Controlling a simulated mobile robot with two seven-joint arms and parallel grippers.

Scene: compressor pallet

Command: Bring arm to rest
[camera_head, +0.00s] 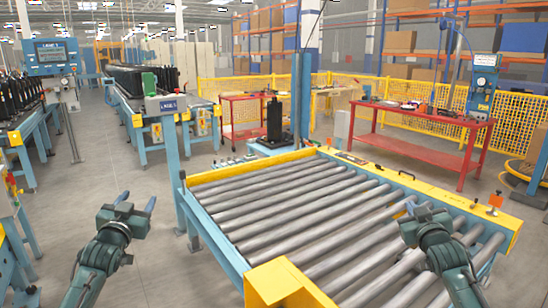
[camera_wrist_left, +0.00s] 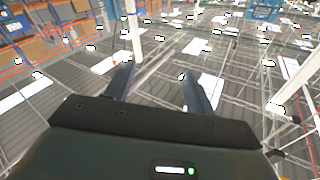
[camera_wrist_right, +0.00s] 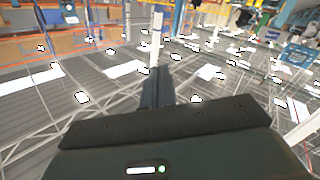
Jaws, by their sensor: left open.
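My left gripper (camera_head: 138,200) is raised at the left of the roller conveyor, over the grey floor. In the left wrist view its two fingers (camera_wrist_left: 157,88) are spread apart with nothing between them. My right gripper (camera_head: 414,207) is above the right part of the conveyor's rollers. In the right wrist view its fingers (camera_wrist_right: 157,88) are together, with nothing seen held. Both wrist views look out at the ceiling lights and racks, with no work object near the fingers.
The roller conveyor (camera_head: 300,205) with yellow end plates is empty in front of me. A black compressor (camera_head: 274,122) stands behind it. A red table (camera_head: 420,152) with tools is at the back right. Blue benches with black units are at the left.

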